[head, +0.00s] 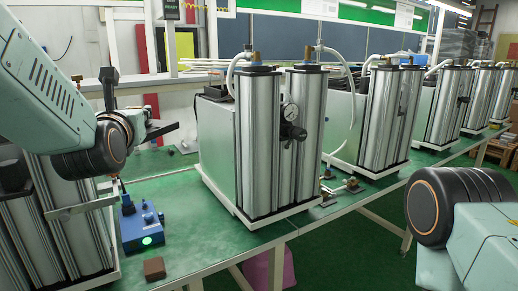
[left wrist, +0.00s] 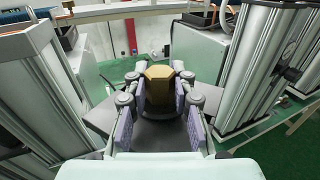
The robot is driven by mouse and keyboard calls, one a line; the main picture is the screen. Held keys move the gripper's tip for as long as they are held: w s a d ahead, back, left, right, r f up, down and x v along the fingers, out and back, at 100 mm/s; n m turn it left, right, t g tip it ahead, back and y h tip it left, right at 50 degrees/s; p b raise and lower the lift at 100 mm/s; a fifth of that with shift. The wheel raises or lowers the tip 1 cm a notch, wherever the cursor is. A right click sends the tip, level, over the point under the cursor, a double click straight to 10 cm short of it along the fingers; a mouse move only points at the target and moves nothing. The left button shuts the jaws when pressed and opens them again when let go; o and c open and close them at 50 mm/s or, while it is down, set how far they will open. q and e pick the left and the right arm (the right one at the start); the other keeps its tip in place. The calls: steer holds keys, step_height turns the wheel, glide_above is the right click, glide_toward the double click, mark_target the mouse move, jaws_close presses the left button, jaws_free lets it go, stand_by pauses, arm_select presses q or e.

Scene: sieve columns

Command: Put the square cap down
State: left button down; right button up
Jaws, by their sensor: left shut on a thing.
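The square cap (left wrist: 159,86) is a brass-brown block with bevelled corners in the left wrist view. My left gripper (left wrist: 160,98) is shut on it, with lilac finger pads on either side. In the head view my left gripper (head: 140,124) is above the left part of the green table, between two column units; I cannot make out the cap there.
A silver twin-column unit with a gauge (head: 290,112) stands right of my left gripper. Another column unit (head: 70,220) stands at the left. A blue box (head: 141,228) with a green light and a brown block (head: 154,268) are on the green table (head: 205,250). Bare tabletop shows at the front.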

arm_select(q)
steer(key=s+d+f+m+g+h+b, duration=0.1)
steer(key=s+d+f+m+h, duration=0.2)
steer(key=f, duration=0.5)
steer(key=s+d+f+m+h+b, duration=0.1)
steer(key=s+d+f+m+h, duration=0.15)
steer(key=s+f+h, duration=0.35)
steer(key=s+d+f+m+g+h+b, duration=0.1)
steer(key=s+d+f+m+h+b, duration=0.15)
steer(key=f, duration=0.65)
steer(key=s+f+b, duration=0.2)
steer(key=s+f, duration=0.7)
steer(key=f, duration=0.4)
steer(key=shift+s+a+f, duration=0.3)
steer(key=shift+a+f, duration=0.1)
steer(key=shift+w+d+h, duration=0.1)
steer(key=shift+h, duration=0.15)
